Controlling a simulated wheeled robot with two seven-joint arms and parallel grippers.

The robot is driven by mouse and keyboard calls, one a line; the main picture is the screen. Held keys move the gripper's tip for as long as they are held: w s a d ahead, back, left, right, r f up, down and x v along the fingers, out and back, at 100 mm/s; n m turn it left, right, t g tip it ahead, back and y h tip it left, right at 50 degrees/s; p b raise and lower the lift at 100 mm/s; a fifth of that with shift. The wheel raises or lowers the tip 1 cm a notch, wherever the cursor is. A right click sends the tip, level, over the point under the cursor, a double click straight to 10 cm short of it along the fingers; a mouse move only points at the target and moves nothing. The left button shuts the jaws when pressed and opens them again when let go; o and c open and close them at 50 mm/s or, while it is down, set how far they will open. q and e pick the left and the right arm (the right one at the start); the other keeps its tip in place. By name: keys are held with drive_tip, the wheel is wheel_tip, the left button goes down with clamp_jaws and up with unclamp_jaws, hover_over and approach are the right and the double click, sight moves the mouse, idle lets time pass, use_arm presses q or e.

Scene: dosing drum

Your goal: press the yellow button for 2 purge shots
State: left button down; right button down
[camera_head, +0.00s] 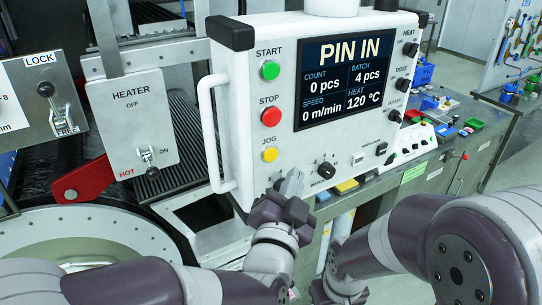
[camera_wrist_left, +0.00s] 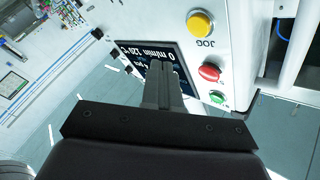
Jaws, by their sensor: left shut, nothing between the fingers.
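The yellow button (camera_head: 270,154), labelled JOG, is the lowest of three buttons on the left side of the white control panel (camera_head: 240,120). It also shows in the left wrist view (camera_wrist_left: 200,23), near the top. My left gripper (camera_head: 292,180) is shut and empty, in front of the panel's lower part, below and right of the yellow button in the head view. In the left wrist view its closed fingers (camera_wrist_left: 162,80) appear over the display, apart from the button in the picture. My right arm comes in from the right; its gripper does not show.
Above the yellow button are the red STOP button (camera_head: 271,117) and green START button (camera_head: 270,70). The display (camera_head: 345,80) reads PIN IN, count 0, batch 4, speed 0, heat 120 °C. A white handle (camera_head: 213,135) sticks out at the panel's left. Knobs line the right edge.

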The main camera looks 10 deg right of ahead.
sight(271, 155)
use_arm(q)
drive_tip(key=shift+w+a+b, duration=0.15)
drive_tip(key=shift+w+a, duration=0.1)
drive_tip(key=shift+w, duration=0.5)
drive_tip(key=shift+w+a+b, duration=0.1)
drive_tip(key=shift+w+a, duration=0.2)
drive_tip(key=shift+w, duration=0.45)
drive_tip(key=shift+w+a+b, duration=0.15)
drive_tip(key=shift+w+a, duration=0.1)
drive_tip(key=shift+w, duration=0.5)
drive_tip(key=shift+w, duration=0.15)
drive_tip(key=shift+w+a+b, duration=0.1)
drive_tip(key=shift+w+b, duration=0.2)
drive_tip(key=shift+w+a, duration=0.15)
drive_tip(key=shift+w, duration=0.2)
idle(0.9)
drive_tip(key=shift+s, duration=0.1)
drive_tip(key=shift+s+d+b, duration=0.25)
drive_tip(key=shift+s+b, duration=0.1)
drive_tip(key=shift+s, duration=0.3)
